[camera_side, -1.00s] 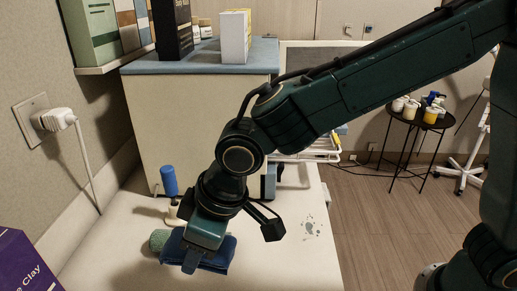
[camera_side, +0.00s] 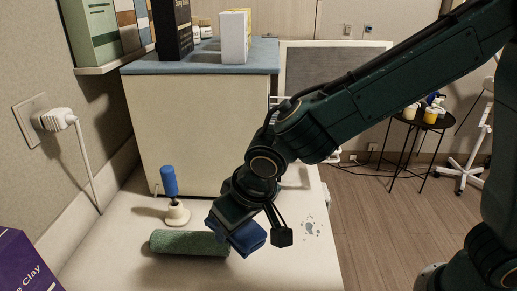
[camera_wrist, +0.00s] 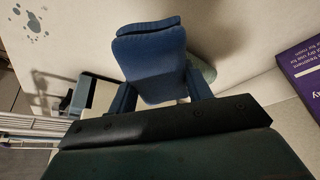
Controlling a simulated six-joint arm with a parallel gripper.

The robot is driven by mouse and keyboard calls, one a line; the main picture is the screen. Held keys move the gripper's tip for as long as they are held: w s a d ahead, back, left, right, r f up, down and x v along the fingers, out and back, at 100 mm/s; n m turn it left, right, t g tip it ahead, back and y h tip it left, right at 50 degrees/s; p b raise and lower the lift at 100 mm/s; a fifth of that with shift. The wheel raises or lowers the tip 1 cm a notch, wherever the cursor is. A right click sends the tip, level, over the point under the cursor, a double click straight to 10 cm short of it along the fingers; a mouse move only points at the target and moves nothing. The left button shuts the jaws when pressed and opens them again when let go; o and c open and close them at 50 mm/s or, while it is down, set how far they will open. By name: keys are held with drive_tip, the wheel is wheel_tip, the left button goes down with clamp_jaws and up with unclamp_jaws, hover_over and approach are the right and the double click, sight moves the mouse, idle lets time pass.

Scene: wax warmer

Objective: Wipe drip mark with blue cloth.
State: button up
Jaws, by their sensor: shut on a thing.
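My gripper (camera_side: 234,218) is shut on the folded blue cloth (camera_side: 249,238) and holds it tilted, seemingly just above the pale counter. In the wrist view the cloth (camera_wrist: 150,62) sits between the two fingers of my gripper (camera_wrist: 160,95). The drip mark (camera_side: 311,227) is a patch of grey-blue spots on the counter, to the right of the cloth and apart from it. It also shows at the upper left of the wrist view (camera_wrist: 34,22).
A green roll (camera_side: 185,242) lies left of the cloth, partly behind my gripper. A blue-handled stamp-like tool (camera_side: 170,185) stands behind the roll. A white cabinet (camera_side: 190,130) closes off the back. A purple box (camera_side: 25,265) is at front left. The counter's right edge borders the drip mark.

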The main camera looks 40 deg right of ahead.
drive_tip(key=d+f+m+g+h, duration=0.1)
drive_tip(key=d+f+m+h, duration=0.15)
drive_tip(key=d+m, duration=0.75)
drive_tip(key=m+g+h, duration=0.3)
drive_tip(key=m, duration=0.4)
hover_over(316, 246)
drive_tip(key=w+d, duration=0.4)
drive_tip(key=shift+w+a+y, duration=0.2)
drive_tip(key=shift+y, duration=0.05)
drive_tip(key=shift+f, duration=0.1)
drive_tip(key=shift+f, duration=2.5)
drive_tip(key=shift+s+a, duration=0.1)
drive_tip(key=shift+a, duration=0.05)
drive_tip(key=shift+s+a, duration=2.25)
drive_tip(key=shift+s, duration=0.05)
drive_tip(key=shift+f, duration=0.9)
